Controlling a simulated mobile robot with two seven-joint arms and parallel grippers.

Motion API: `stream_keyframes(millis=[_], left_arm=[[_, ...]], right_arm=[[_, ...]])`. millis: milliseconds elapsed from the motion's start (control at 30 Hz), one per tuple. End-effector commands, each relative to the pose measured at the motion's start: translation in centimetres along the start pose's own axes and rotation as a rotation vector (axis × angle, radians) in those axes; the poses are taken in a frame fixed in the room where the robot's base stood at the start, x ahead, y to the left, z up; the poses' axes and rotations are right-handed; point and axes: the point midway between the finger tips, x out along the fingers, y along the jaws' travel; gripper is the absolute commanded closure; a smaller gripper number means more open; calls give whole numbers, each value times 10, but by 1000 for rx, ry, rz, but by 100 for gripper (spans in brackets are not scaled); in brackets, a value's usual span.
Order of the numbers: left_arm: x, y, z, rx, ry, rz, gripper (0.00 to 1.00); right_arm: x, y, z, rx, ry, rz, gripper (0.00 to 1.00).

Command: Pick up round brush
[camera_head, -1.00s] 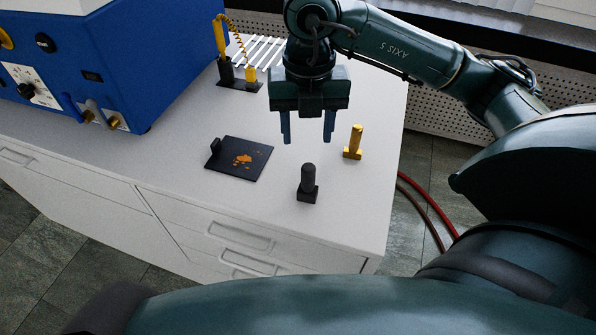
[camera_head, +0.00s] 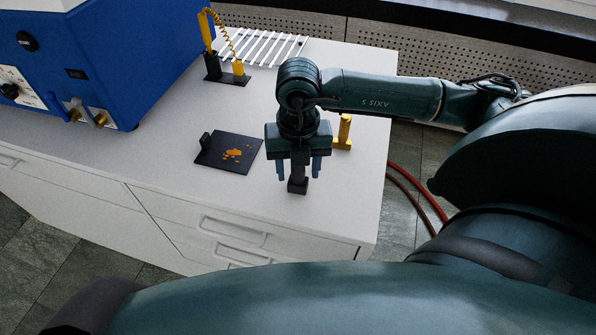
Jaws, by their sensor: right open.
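A small black upright piece on a square foot (camera_head: 298,187), which looks like the round brush, stands on the white bench near its front right corner. My right gripper (camera_head: 298,170) points down over it, open, with one blue finger to its left and one to its right. The gripper body hides the top of the piece. I cannot tell whether the fingers touch it. My left gripper is not in view.
A yellow upright piece (camera_head: 344,131) stands close to the right of my gripper. A black plate with orange bits (camera_head: 228,152) lies to the left. A blue machine (camera_head: 95,60), a black and yellow stand (camera_head: 226,74) and a white slatted rack (camera_head: 262,47) are farther back.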

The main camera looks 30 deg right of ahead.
Motion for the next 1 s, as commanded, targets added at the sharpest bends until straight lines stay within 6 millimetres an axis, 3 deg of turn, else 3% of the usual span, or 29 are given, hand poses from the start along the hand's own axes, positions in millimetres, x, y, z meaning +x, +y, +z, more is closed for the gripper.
stream_keyframes(millis=[133, 733, 1000], left_arm=[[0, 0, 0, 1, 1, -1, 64], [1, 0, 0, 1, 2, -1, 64], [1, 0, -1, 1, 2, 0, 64]], right_arm=[[0, 0, 0, 0, 0, 0, 50], [-1, 0, 0, 0, 0, 1, 99], [-5, 1, 0, 0, -2, 2, 99]])
